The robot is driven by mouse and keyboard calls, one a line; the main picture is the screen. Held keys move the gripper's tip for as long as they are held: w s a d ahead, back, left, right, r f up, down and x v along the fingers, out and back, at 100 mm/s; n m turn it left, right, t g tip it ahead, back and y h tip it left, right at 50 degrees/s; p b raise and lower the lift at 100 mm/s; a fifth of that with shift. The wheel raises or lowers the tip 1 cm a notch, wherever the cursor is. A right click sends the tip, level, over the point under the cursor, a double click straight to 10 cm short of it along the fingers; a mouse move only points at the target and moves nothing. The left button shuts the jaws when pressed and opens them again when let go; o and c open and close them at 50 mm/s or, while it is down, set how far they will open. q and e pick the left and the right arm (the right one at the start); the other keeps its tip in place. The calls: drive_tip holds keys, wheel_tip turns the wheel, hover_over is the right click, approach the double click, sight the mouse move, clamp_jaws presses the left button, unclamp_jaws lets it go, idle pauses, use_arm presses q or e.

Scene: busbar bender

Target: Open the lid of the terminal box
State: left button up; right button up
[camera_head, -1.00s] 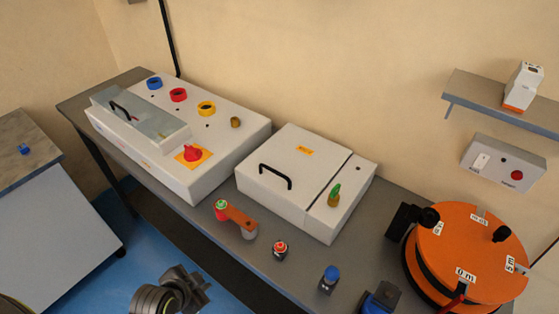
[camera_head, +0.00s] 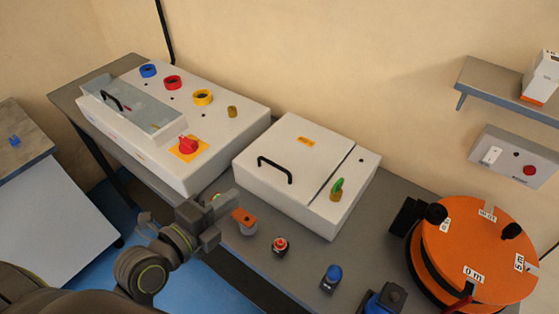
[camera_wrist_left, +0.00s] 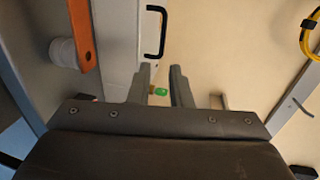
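A white box (camera_head: 268,187) with a black bar handle (camera_head: 275,169) on its lid stands mid-table in the head view. Its lid looks shut. A green-topped brass fitting (camera_head: 337,189) sits on the strip to its right. My left gripper (camera_head: 214,222) is in front of the box's left front corner, apart from the handle. In the left wrist view its two fingers (camera_wrist_left: 162,82) are spread with nothing held between them. The black handle (camera_wrist_left: 155,32) shows ahead of them there, slightly left. My right gripper is not in view.
A white console (camera_head: 190,130) with a clear handled cover (camera_head: 130,102) stands left. An orange-handled part (camera_head: 244,217) lies close to my left gripper. A red-topped button (camera_head: 280,245), a blue-topped button (camera_head: 331,277) and an orange reel (camera_head: 470,255) stand along the table to the right.

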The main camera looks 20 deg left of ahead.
use_arm(q)
drive_tip(key=p, duration=0.5)
approach(279, 162)
drive_tip(key=w+d, duration=0.1)
drive_tip(key=w, duration=0.1)
drive_tip(key=w+d, duration=0.3)
drive_tip(key=w, duration=0.1)
drive_tip(key=shift+w+d+r, duration=0.15)
drive_tip(key=shift+w+r, duration=0.25)
clamp_jaws()
